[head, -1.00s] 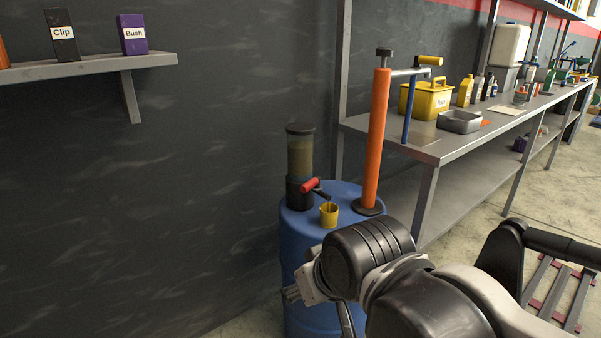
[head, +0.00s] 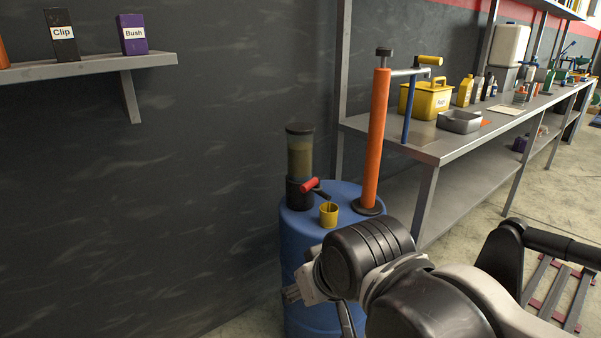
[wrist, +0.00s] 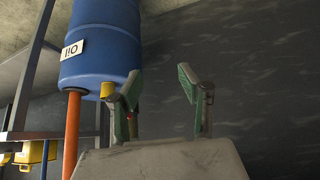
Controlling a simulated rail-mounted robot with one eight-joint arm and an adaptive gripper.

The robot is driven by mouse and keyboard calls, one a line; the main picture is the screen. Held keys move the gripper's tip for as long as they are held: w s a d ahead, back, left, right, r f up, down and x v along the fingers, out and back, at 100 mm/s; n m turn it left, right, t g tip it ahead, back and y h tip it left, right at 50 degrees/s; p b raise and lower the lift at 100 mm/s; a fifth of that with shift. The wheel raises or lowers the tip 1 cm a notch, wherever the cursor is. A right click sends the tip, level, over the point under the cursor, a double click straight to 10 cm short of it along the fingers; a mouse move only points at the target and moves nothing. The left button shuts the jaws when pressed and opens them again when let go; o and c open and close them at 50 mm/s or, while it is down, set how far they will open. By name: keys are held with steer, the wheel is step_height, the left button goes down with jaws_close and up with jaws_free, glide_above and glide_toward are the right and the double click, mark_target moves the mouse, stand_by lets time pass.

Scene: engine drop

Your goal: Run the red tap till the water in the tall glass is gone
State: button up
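The tall glass (head: 299,158) stands upright on the blue drum (head: 296,240), with a dark cap and dark base. Murky olive-brown liquid fills most of it. The red tap handle (head: 310,185) is at its base, on a dark stem. A small yellow cup (head: 329,215) stands on the drum just in front of the tap. My gripper (head: 291,294) is low, in front of the drum's side and below its top. In the wrist view my gripper (wrist: 160,82) is open and empty, its green-padded fingers apart. A small red spot, perhaps the tap, shows behind the left finger.
An orange pump cylinder (head: 376,140) stands on the drum, right of the glass. A metal bench (head: 440,150) with a yellow box (head: 427,101) and bottles is at right. A wall shelf (head: 90,66) holds boxes at upper left. Space left of the drum is clear.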

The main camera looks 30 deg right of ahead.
steer(key=shift+w+d+r, duration=0.1)
steer(key=shift+w+r, duration=0.1)
steer(key=shift+w, duration=0.1)
steer(key=c, duration=0.5)
steer(key=w+d+m+y+p, duration=0.1)
steer(key=w, duration=0.2)
steer(key=w+d+r+m+y+p, duration=0.1)
steer(key=w+m, duration=0.1)
steer(key=w, duration=0.1)
steer(key=w+d+r+m+p, duration=0.1)
steer(key=w, duration=0.2)
steer(key=shift+d+r+m+y, duration=0.1)
steer(key=shift+d+m+y, duration=0.2)
steer(key=shift+m+y, duration=0.1)
jaws_close()
steer(key=m+t+y+p, duration=0.4)
steer(key=m+t+p, duration=0.1)
steer(key=m, duration=0.2)
glide_toward(311, 186)
steer(key=b+x, duration=0.3)
steer(key=x, duration=0.4)
steer(key=shift+w+a, duration=0.2)
steer(key=shift+w, duration=0.05)
